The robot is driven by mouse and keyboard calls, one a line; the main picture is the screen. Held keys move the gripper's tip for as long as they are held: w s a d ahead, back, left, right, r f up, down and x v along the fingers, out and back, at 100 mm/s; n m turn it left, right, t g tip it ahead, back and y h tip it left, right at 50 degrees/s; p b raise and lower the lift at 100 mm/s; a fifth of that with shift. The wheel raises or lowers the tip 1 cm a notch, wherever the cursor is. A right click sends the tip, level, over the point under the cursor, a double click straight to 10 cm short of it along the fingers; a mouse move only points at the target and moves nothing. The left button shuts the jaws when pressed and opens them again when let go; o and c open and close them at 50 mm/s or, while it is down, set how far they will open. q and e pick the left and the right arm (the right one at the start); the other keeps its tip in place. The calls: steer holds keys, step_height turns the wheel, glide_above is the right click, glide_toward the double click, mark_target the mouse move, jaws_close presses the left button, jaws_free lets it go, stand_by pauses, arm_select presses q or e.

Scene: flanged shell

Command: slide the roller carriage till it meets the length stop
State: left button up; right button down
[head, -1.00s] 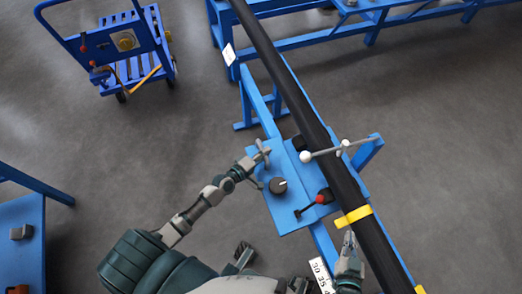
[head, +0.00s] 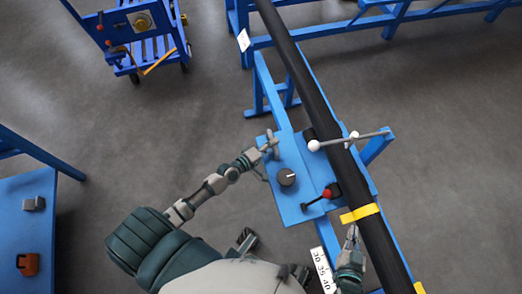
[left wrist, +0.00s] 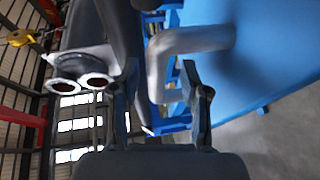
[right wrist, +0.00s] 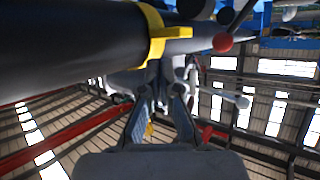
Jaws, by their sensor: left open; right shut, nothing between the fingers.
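The roller carriage (head: 294,205) is a blue plate on the blue rail, with a dark knob (head: 286,177), a red-balled lever (head: 326,195) and a white-balled bar (head: 345,140) across the black tube (head: 310,95). My left gripper (head: 268,147) is open at the carriage's far left corner. In the left wrist view a grey bent handle (left wrist: 185,42) reaches between its fingers (left wrist: 160,85); contact is unclear. My right gripper (head: 352,238) is shut and empty beside the tube, just below a yellow band (head: 360,213). The band also shows in the right wrist view (right wrist: 153,40). I cannot identify the length stop.
A white number scale (head: 322,265) lies along the rail near my body. A blue trolley (head: 140,25) stands at the far left, a blue bench (head: 35,235) at the left edge. Blue frames (head: 400,20) cross the back. The grey floor between is clear.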

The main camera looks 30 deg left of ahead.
arm_select(q)
steer(key=v, duration=1)
steer(key=shift+s+a, duration=0.3)
steer(key=shift+f, duration=0.15)
